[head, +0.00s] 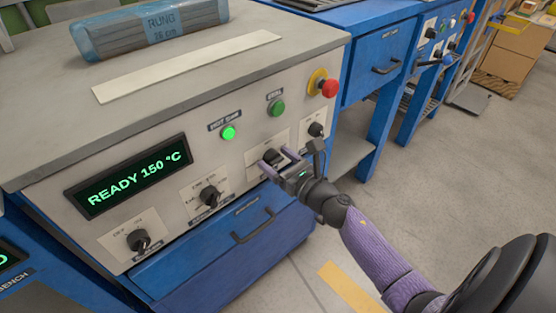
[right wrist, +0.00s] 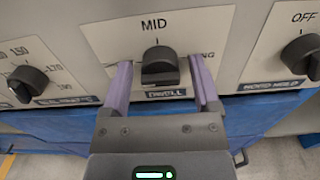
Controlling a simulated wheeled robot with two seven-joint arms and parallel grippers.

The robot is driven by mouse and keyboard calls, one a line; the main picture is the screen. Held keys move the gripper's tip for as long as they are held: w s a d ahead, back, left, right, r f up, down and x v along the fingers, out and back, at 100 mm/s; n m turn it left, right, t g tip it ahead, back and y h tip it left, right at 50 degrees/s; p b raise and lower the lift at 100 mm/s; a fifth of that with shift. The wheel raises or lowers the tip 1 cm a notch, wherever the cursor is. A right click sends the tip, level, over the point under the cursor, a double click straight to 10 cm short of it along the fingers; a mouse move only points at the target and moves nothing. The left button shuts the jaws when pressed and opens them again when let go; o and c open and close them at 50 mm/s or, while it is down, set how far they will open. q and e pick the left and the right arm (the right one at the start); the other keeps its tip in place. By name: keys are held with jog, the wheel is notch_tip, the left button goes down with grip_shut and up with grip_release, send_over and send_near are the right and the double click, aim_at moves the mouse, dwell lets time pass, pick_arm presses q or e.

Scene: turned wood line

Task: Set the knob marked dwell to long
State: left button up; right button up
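In the head view my right gripper (head: 277,162) is at the panel and partly hides the knob (head: 272,157). My left gripper is not in view.
Other knobs sit left (head: 210,196) and right (head: 316,129) of it. A lit green button (head: 228,133), a second green button (head: 276,107) and a red stop button (head: 329,88) are above. The display (head: 133,176) reads READY 150 °C. A blue drawer (head: 220,250) lies below.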

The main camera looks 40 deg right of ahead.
jog(key=c, duration=0.5)
grip_shut()
